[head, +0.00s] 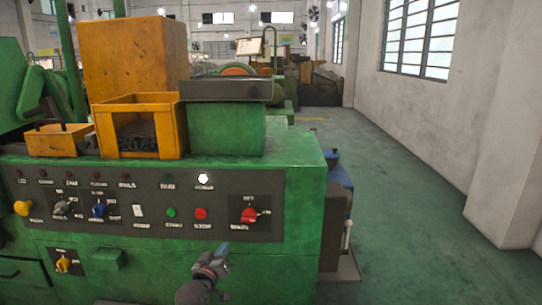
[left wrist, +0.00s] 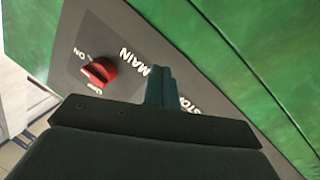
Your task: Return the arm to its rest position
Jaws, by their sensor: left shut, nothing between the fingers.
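My left gripper (head: 217,255) shows at the bottom of the head view, low in front of the green machine's front. In the left wrist view its fingers (left wrist: 162,88) are together with nothing between them. They point toward the dark control panel (head: 150,205), and the red MAIN switch knob (left wrist: 98,72) lies to their left, apart from them. In the head view the red main knob (head: 249,215) sits above and right of the gripper, at the panel's right end. My right gripper is in neither view.
The green heading machine (head: 305,220) fills the left and middle. Its panel carries a green button (head: 171,212), a red button (head: 201,213) and a lit white lamp (head: 203,178). Open green floor (head: 400,200) lies to the right, up to a white wall (head: 440,120).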

